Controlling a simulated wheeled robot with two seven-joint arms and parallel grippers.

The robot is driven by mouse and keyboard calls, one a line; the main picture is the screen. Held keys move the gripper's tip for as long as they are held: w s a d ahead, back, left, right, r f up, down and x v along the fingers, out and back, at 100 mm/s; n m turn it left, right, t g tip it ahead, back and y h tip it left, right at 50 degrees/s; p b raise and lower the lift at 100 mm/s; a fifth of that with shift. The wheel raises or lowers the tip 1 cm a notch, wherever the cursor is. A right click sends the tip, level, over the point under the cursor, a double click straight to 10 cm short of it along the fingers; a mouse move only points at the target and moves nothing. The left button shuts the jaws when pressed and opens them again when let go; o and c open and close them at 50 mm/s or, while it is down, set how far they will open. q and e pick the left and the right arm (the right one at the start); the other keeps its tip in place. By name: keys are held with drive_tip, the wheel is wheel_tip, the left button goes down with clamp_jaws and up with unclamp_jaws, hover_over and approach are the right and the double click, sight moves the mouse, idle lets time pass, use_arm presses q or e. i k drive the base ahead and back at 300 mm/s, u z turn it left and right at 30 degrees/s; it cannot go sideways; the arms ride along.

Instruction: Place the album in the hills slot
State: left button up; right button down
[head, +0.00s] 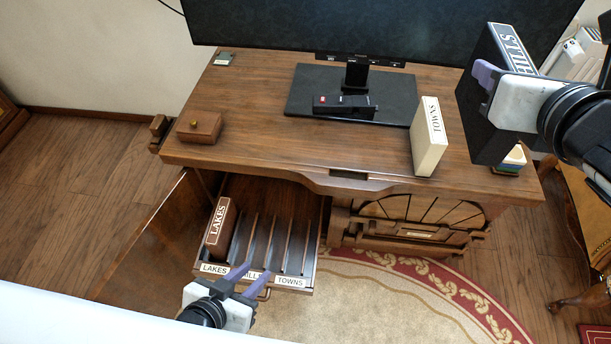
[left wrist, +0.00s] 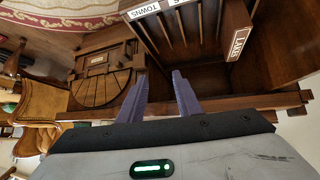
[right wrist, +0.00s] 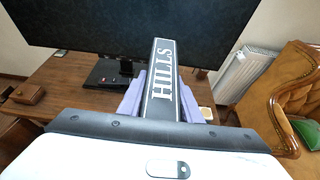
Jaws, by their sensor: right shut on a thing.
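The black album marked HILLS (head: 487,108) is held upright in my right gripper (head: 484,78), above the desk's right end. Its spine also shows between the fingers in the right wrist view (right wrist: 164,85). The pulled-out drawer (head: 303,291) has several divided slots, with labels LAKES, a partly hidden middle label (head: 250,276), and TOWNS. A brown LAKES album (head: 218,228) stands in the leftmost slot; the other slots look empty. My left gripper (head: 248,276) is open and empty at the drawer's front, overlapping the middle label. In the left wrist view its fingers (left wrist: 163,92) are apart.
A cream TOWNS album (head: 429,137) stands on the desk (head: 260,120), near a monitor base (head: 300,105) bearing a small black device (head: 345,104). A wooden box (head: 199,127) sits at the left. An open door (head: 150,250) stands beside the drawer. A chair (head: 590,215) is at right.

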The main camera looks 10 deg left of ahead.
sight(262, 242)
drive_tip(key=k, duration=0.8)
drive_tip(key=u, duration=2.6)
drive_tip(key=i, duration=1.4)
drive_tip(key=z, duration=2.15)
